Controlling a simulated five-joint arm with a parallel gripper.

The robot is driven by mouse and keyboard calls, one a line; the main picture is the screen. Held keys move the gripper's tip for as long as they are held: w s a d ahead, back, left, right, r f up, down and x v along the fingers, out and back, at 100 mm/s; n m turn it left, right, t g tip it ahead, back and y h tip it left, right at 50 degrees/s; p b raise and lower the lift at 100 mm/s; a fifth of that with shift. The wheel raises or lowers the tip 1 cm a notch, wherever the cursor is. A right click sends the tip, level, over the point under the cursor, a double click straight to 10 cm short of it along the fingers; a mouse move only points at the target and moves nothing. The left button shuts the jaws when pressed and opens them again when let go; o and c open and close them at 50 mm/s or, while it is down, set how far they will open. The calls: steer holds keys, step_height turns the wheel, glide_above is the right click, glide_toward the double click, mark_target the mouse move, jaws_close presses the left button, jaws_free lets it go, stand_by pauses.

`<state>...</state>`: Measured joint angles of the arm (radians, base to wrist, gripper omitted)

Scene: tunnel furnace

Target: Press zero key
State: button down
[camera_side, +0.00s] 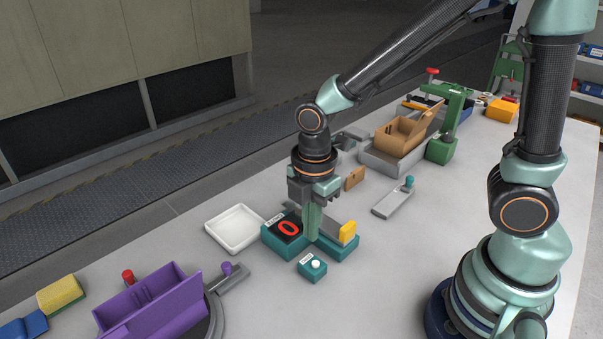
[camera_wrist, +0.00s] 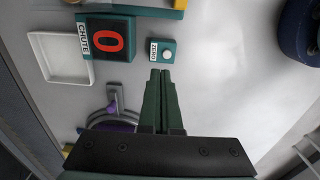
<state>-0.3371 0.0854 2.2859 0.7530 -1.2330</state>
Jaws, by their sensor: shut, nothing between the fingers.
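The zero key is a small teal box (camera_side: 312,272) with a white round button (camera_side: 316,264) and a ZERO label. It also shows in the wrist view (camera_wrist: 170,44), just beyond my fingertips. My gripper (camera_side: 312,236) points down, shut and empty, with its green fingers together; in the side view it stands behind the zero key, in front of the scale. In the wrist view my gripper's tips (camera_wrist: 160,73) lie just short of the white button, apart from it in the picture. The teal scale's display (camera_wrist: 108,39) reads a red 0 beside a CHUTE label.
A white tray (camera_side: 235,229) lies left of the scale. A yellow block (camera_side: 348,232) stands at the scale's right end. A purple bin (camera_side: 152,307) is at the front left. A tan bin (camera_side: 400,134) and a green stand (camera_side: 452,125) are farther back. The table right of the key is clear.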

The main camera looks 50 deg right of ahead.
step_height(320, 180, up, 7)
steer(key=shift+f, duration=0.2)
steer(key=shift+d, duration=0.1)
stand_by(0.5)
steer(key=s+d+r+m+t, duration=0.1)
steer(key=d+r+m+t, duration=0.4)
steer(key=m, duration=1.3)
steer(key=d+r, duration=0.3)
steer(key=d, duration=0.2)
steer(key=shift+s+d, duration=0.15)
steer(key=shift+s, duration=0.05)
